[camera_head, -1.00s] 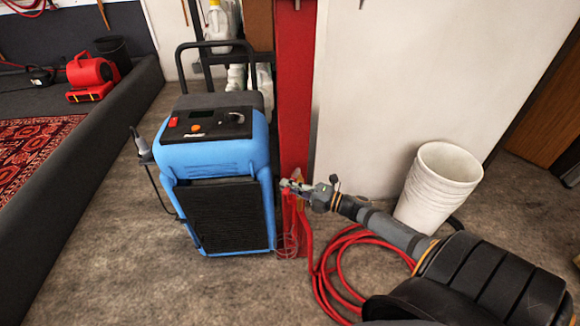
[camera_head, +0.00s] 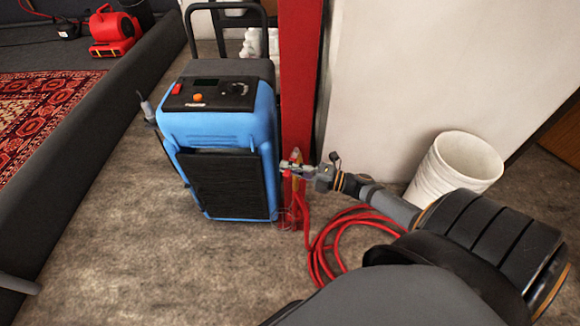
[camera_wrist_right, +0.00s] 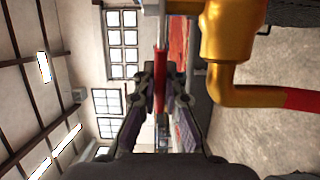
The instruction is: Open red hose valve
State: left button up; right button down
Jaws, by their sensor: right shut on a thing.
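The brass hose valve (camera_wrist_right: 228,40) shows large at the upper right of the right wrist view, with a red hose end on its outlet. Its red lever (camera_wrist_right: 161,60) runs down between the fingers of my right gripper (camera_wrist_right: 160,82), which is shut on it. In the head view my right gripper (camera_head: 291,168) is at the valve, low at the front of the red post (camera_head: 300,80). The valve is small there and partly hidden by the gripper. I cannot tell the lever's exact angle to the pipe. My left gripper is not in view.
A blue machine (camera_head: 222,140) stands close on the left of the valve. A red hose (camera_head: 325,250) lies coiled on the floor below my right arm. A white bucket (camera_head: 455,170) stands by the wall at right. Bare floor (camera_head: 150,265) is open in front.

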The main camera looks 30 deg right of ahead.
jog(key=c, duration=1.4)
grip_release()
jog(key=shift+w, duration=0.1)
jog(key=shift+s+d, duration=0.15)
jog(key=shift+s, duration=0.15)
jog(key=v, duration=1.1)
jog(key=shift+s+d, duration=0.1)
jog(key=shift+d, duration=0.1)
